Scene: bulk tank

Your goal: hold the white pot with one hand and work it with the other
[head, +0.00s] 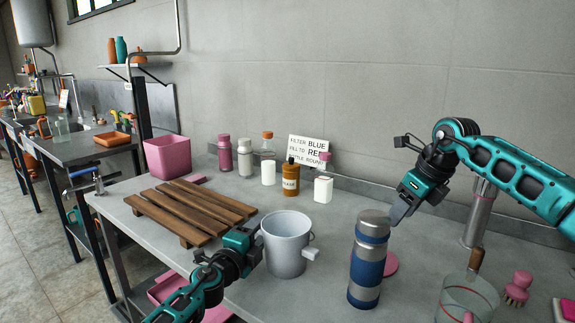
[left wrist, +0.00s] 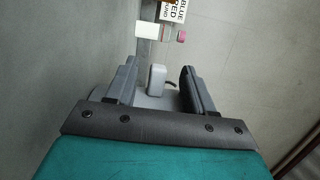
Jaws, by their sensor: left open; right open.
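The white pot (head: 284,246) is a pale, open-topped vessel standing upright on the grey bench, with a small pale block (head: 310,254) sticking out at its right. My left gripper (head: 258,232) is open at the pot's left side, by its rim; contact cannot be told. In the left wrist view, a grey block (left wrist: 157,79) shows between the two open fingers, with a pale rounded surface below it, partly hidden by the gripper. My right gripper (head: 398,212) is open and empty, up and right of the pot, beside the top of a blue-banded steel flask (head: 368,258).
A wooden slatted rack (head: 190,210) lies left of the pot, with a pink bin (head: 167,157) behind. An amber bottle (head: 291,180), a white bottle (head: 323,189) and a sign (head: 308,150) stand behind. A clear jar (head: 467,300) and a pink brush (head: 518,287) are at right.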

